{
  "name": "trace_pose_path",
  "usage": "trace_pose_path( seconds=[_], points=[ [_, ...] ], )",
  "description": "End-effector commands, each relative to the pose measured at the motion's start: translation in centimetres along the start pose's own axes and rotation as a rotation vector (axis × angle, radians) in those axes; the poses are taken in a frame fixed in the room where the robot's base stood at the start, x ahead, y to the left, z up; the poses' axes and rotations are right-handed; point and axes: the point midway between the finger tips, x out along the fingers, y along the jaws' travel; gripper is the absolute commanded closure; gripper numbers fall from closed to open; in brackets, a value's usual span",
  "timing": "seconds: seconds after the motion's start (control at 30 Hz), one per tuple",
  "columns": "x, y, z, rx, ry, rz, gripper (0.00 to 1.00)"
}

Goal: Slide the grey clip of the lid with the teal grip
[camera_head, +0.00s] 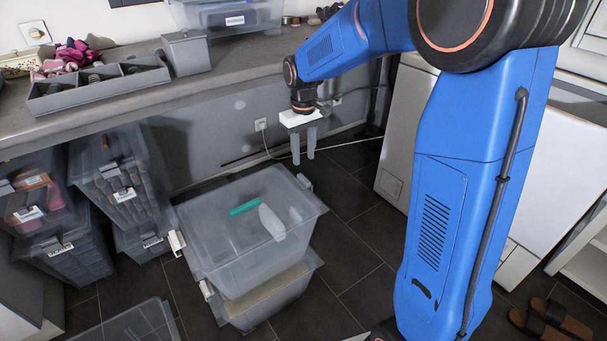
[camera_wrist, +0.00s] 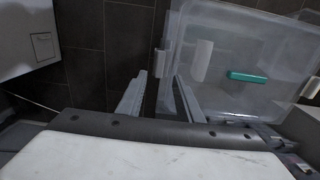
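The translucent lid (camera_head: 225,185) with the teal grip (camera_head: 244,207) lies flat on the upper of two stacked clear bins. A pale grey clip (camera_head: 304,181) sits at its back right edge; the wrist view shows this clip (camera_wrist: 161,63) just beyond my fingers. A whiter clip (camera_head: 177,243) is on the left side, also at the right of the wrist view (camera_wrist: 311,88). A white oblong piece (camera_head: 271,222) is beside the teal grip. My gripper (camera_head: 303,152) is open and empty, fingers down, behind the bin; its fingers (camera_wrist: 160,103) appear apart from the clip.
A grey worktop (camera_head: 150,100) with an organiser tray (camera_head: 100,88) runs along the back left. Other clear bins (camera_head: 120,180) stand below it. A white cabinet (camera_head: 400,130) is at the right. Dark tiled floor (camera_head: 350,220) lies clear between bin and cabinet.

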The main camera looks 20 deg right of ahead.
Motion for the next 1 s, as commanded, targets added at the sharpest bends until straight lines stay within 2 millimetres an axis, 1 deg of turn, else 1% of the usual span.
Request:
trace_pose_path(
  seconds=[0.03, 0.2, 0.4, 0.5, 0.67, 0.93, 0.97, 1.0],
  points=[
    [1.0, 0.0, 0.1, 0.0, -0.004, -0.001, 0.67],
    [4.0, 0.0, 0.1, 0.0, -0.004, -0.001, 0.67],
    [6.8, 0.0, 0.1, 0.0, -0.002, 0.0, 0.67],
    [7.7, 0.0, 0.0, 0.0, -0.001, 0.0, 0.67],
    [8.3, 0.0, 0.0, 0.0, 0.0, 0.0, 0.67],
    [8.4, 0.0, 0.0, 0.0, 0.0, 0.0, 0.67],
    [8.4, 0.0, 0.0, 0.0, 0.001, 0.0, 0.74],
    [8.4, 0.0, 0.0, 0.0, 0.0, 0.0, 0.84]
  ],
)
